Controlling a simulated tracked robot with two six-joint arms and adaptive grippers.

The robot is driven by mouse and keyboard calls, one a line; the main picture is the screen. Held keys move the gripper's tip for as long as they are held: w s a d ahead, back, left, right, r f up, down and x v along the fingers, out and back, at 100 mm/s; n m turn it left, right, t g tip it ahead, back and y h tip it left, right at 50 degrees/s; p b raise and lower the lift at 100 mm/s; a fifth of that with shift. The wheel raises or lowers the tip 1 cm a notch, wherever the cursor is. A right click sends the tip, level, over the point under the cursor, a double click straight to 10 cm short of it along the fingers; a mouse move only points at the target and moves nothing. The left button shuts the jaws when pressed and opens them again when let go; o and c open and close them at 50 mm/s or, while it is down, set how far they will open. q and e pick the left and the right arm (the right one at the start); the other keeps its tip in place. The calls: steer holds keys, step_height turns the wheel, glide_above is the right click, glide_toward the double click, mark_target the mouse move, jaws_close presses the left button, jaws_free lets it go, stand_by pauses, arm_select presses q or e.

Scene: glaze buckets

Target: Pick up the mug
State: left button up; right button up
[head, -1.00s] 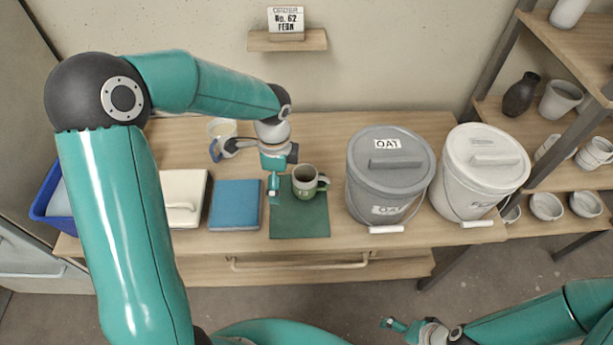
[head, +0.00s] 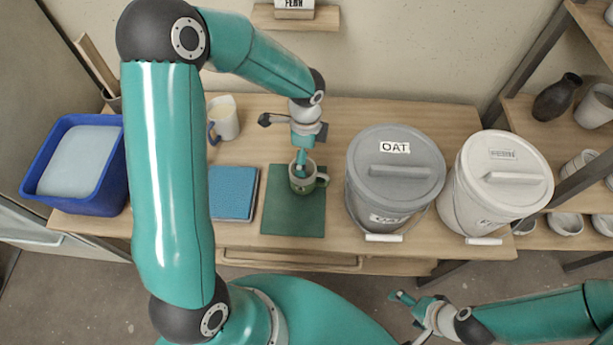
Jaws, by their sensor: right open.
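A green and cream mug (head: 304,187) stands upright on a dark green mat (head: 292,222), its handle to the right. My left gripper (head: 301,160) points down from above, with its fingertip at the mug's rim. It overlaps the mug opening, but I cannot tell whether it touches or how far the fingers are apart. A white mug (head: 226,121) with a blue handle stands further back on the left. My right gripper (head: 408,312) is open and empty at the lower right, away from the bench.
A grey OAT bucket (head: 394,178) and a white lidded bucket (head: 497,190) stand right of the mat. A blue square block (head: 232,196) lies left of it. A blue tub (head: 112,190) is at the far left. Shelves with pottery (head: 556,97) stand at the right.

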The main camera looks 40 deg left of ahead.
arm_select(q)
step_height(320, 180, down, 6)
steer(key=shift+s+r, duration=0.1)
steer(key=shift+r, duration=0.15)
steer(key=f, duration=0.5)
steer(key=shift+s+d, duration=0.15)
steer(key=shift+s, duration=0.15)
steer(key=c, duration=1.3)
